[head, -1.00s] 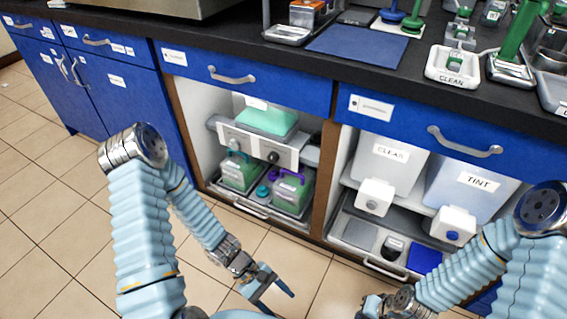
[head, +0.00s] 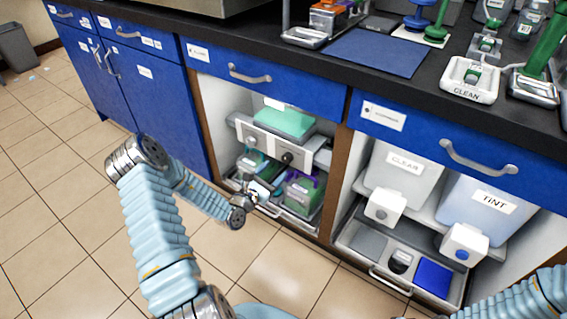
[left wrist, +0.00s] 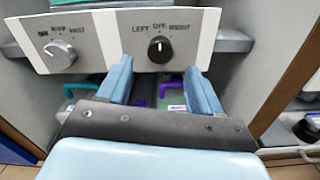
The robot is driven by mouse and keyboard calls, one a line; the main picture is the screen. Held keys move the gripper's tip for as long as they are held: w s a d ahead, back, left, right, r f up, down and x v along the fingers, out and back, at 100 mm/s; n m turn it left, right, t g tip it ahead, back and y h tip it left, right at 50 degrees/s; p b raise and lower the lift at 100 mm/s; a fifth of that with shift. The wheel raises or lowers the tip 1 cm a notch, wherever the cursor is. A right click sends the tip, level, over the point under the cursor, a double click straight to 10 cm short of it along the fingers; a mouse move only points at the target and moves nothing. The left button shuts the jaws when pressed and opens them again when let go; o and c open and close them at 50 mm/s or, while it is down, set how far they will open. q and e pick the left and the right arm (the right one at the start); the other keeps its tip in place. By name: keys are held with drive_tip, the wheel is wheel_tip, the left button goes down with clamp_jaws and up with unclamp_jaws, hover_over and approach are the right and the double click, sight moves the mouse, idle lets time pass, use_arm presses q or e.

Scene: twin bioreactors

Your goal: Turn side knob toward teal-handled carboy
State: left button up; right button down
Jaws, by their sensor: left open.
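The side knob is the black knob (left wrist: 159,49) under the words LEFT, OFF and RIGHT on a white and grey panel; its white mark points up at OFF. It also shows in the head view (head: 287,157). My left gripper (left wrist: 158,80) is open, its two blue fingers below and either side of the knob, apart from it. In the head view, my left gripper (head: 258,192) is in front of the open bay. The teal-handled carboy (head: 247,162) stands below the panel at left, partly hidden by my gripper; its teal handle (left wrist: 82,87) shows in the wrist view. My right gripper is out of view.
A silver knob (left wrist: 60,55) is on the panel's left. A green carboy with a purple handle (head: 303,192) stands right of the teal one. A wooden divider (head: 337,185) borders the bay; CLEAR (head: 404,172) and TINT (head: 487,205) containers are beyond it.

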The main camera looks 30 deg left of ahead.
sight(285, 160)
use_arm(q)
drive_tip(key=w, duration=0.6)
drive_tip(key=shift+d, duration=0.2)
drive_tip(key=c, duration=1.1)
drive_tip(key=shift+o, duration=0.2)
